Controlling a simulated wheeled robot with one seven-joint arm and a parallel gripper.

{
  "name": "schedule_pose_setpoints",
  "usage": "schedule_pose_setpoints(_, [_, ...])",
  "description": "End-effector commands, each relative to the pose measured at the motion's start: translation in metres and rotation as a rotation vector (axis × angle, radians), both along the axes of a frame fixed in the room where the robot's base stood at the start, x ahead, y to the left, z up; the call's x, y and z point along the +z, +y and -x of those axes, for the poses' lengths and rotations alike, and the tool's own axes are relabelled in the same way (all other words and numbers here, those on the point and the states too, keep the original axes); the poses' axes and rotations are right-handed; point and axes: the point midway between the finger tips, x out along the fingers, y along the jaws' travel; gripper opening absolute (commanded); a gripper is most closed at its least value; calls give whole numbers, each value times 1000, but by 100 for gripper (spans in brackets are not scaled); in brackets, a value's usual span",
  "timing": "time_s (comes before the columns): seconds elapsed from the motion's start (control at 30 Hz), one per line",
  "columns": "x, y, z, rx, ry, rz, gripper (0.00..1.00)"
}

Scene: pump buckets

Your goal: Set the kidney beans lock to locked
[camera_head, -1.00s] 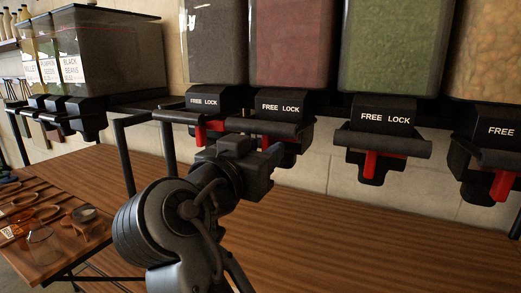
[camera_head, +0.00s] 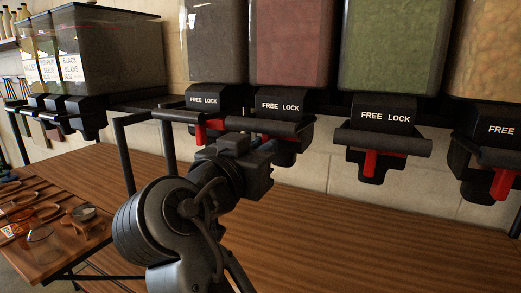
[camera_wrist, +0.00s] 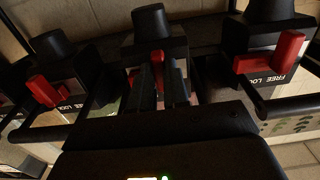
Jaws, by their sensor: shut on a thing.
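A dispenser with dark reddish contents (camera_head: 291,45) is second from left in the near row. No name label is readable on it, so I cannot confirm it holds the kidney beans. Its black front reads FREE LOCK (camera_head: 281,105). My gripper (camera_head: 264,150) is at the underside of this front, and the lever there is mostly hidden in the head view. In the wrist view my gripper (camera_wrist: 160,86) is shut on the red lever (camera_wrist: 158,62) of the middle dispenser, with a dark finger on each side. The lever's exact setting cannot be told.
Neighbouring dispensers have their own red levers (camera_head: 371,164) and (camera_head: 200,134), close on both sides. Black rail bars (camera_head: 145,117) stand left of my arm. The wooden counter (camera_head: 330,240) below is largely clear. A tray of glasses (camera_head: 45,245) lies at left.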

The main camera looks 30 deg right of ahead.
Motion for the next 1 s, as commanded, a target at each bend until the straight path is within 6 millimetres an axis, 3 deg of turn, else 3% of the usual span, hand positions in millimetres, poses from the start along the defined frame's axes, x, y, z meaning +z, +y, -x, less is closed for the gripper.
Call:
schedule_pose_setpoints(0.3, [-1,-15,21,-1,0,0,0])
schedule_pose_setpoints(0.53, [0,-16,22,-5,1,-1,0])
schedule_pose_setpoints(0.57, [0,-16,22,-5,1,-1,16])
schedule_pose_setpoints(0.8, [0,-16,22,-4,0,0,39])
schedule_pose_setpoints(1.0, [0,-16,21,-2,0,0,42])
